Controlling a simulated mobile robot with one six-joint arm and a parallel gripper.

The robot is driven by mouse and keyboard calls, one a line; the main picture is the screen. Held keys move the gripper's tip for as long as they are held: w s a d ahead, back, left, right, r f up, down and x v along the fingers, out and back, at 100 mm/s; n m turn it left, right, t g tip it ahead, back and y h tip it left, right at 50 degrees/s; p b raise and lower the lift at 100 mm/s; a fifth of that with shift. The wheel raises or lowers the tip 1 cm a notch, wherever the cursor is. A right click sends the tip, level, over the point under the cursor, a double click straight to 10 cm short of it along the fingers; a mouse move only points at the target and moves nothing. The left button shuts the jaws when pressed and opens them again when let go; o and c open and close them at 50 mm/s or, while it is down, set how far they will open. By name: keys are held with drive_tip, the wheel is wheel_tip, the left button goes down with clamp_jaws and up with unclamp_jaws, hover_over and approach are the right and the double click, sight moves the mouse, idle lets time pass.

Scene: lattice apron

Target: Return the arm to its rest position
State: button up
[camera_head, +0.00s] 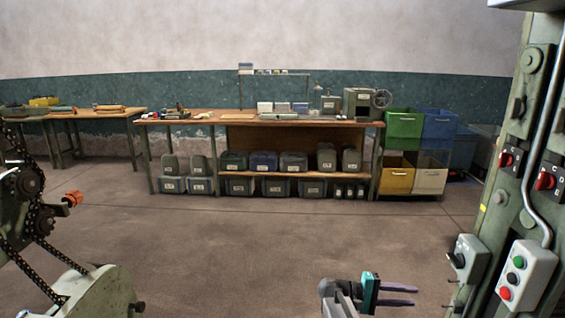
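My gripper (414,295) shows at the bottom of the head view, right of centre. It has a teal body and two purple-grey fingers pointing right. The fingers are apart with a clear gap between them, so it is open, and nothing is held in it. A short grey part of my arm shows just left of it. The rest of the arm is out of the frame. The gripper is over the brown floor, well in front of the workbench and touching nothing that I can see.
Chain-driven machinery (35,215) stands close at left. A green machine column (498,180) with switches and a push-button box (525,275) stands close at right. A wooden workbench (210,119), coloured bins (404,124) and another table (127,114) are farther back. The middle floor is clear.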

drive_tip(key=s+a+f+n+g+y+p, duration=0.15)
drive_tip(key=s+f+y, duration=0.25)
drive_tip(key=s+f, duration=0.85)
drive_tip(key=s+a+f+g+y+p, duration=0.2)
drive_tip(key=s+a+f+y, duration=0.15)
drive_tip(key=s+f, duration=0.95)
drive_tip(key=s+a+f+m+g+y, duration=0.1)
drive_tip(key=s+a+f+y, duration=0.5)
drive_tip(key=s+a+f, duration=0.45)
drive_tip(key=s+a+m+y, duration=0.2)
drive_tip(key=a+y, duration=0.2)
drive_tip(key=a, duration=0.2)
drive_tip(key=shift+a+r+t, duration=0.3)
drive_tip(key=shift+a+t, duration=0.05)
drive_tip(key=shift+a, duration=0.05)
